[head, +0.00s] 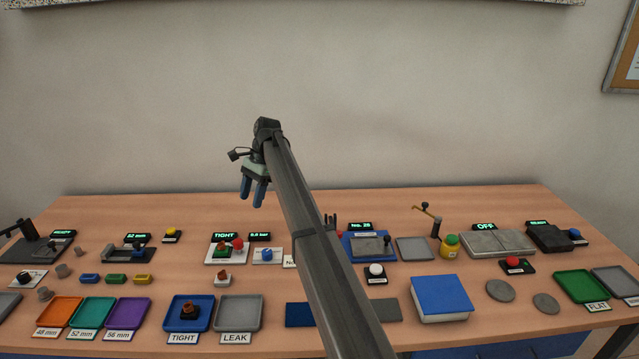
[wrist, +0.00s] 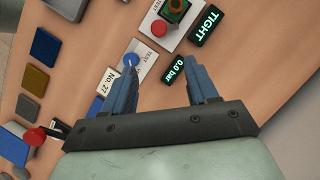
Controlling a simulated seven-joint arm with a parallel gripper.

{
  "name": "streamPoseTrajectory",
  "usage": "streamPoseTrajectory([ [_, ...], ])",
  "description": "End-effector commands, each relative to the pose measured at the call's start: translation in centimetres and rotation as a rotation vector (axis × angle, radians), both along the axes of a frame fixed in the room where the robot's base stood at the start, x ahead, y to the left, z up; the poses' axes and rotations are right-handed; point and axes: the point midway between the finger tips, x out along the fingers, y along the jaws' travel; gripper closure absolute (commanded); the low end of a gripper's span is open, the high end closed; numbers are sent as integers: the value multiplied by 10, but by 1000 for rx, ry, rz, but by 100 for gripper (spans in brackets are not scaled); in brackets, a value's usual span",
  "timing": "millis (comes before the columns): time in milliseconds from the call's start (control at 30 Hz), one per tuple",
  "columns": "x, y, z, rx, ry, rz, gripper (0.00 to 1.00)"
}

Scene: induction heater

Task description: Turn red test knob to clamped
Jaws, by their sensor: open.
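The red knob (head: 237,243) sits on a white plate (head: 213,259) beside a green fixture that holds a brown piece (head: 222,246). In the wrist view the red knob (wrist: 159,28) is near the top, ahead of the fingers. Any position marking for it is too small to read. My gripper (head: 252,198) is open and empty, high above the table, with its blue fingers pointing down. In the wrist view my gripper (wrist: 163,72) shows both fingers apart, touching nothing. The left finger partly covers the plate marked TEST with a blue knob (wrist: 130,62).
Behind the plate a display reads TIGHT (head: 224,236); another reads 0.0 bar (wrist: 172,70). The blue knob (head: 266,254) stands right of the red one. Blue TIGHT (head: 171,325) and grey LEAK (head: 240,328) trays lie in front. My arm hides part of the table centre.

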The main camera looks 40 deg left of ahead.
Motion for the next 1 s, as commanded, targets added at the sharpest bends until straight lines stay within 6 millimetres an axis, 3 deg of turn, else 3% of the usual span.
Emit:
streamPoseTrajectory([
  [1000, 155, -58, -11, 160, -32, -249, 42],
])
